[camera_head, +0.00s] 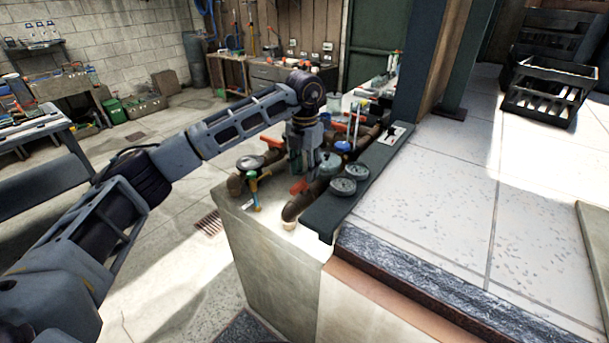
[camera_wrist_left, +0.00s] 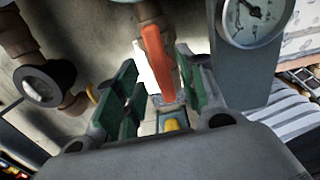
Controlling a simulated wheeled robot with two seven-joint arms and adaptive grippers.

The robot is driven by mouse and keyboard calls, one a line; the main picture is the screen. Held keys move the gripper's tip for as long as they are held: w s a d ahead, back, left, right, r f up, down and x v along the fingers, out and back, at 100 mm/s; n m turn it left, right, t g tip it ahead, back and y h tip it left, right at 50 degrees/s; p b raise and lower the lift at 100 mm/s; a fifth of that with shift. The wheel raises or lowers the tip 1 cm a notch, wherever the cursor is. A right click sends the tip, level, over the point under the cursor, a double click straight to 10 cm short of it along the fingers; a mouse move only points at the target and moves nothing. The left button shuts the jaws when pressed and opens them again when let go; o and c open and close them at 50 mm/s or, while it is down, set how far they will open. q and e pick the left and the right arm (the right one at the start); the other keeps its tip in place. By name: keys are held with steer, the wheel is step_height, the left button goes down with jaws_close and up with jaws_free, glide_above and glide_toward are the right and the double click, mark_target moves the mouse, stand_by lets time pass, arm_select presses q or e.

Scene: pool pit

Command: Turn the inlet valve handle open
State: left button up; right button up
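In the left wrist view, an orange-red valve handle (camera_wrist_left: 158,58) on a brown pipe reaches between the two green-padded fingers of my left gripper (camera_wrist_left: 155,72). The fingers are apart; the handle lies nearer the right finger, and I cannot tell whether they touch. In the head view, my left gripper (camera_head: 304,170) points down over the pipework on the pale block. A red handle (camera_head: 298,187) shows just beside its lower end. The fingertips are hard to make out there. My right gripper is not in view.
Brown pipes (camera_head: 293,208) and two round gauges (camera_head: 343,187) crowd around the gripper. A dial gauge (camera_wrist_left: 255,18) sits close at the right in the wrist view. A green-handled tool (camera_head: 253,190) stands on the block's left.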

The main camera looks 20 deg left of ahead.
mark_target(304, 179)
arm_select(q)
step_height(304, 179, up, 9)
stand_by(0.5)
steer(key=shift+f, duration=0.1)
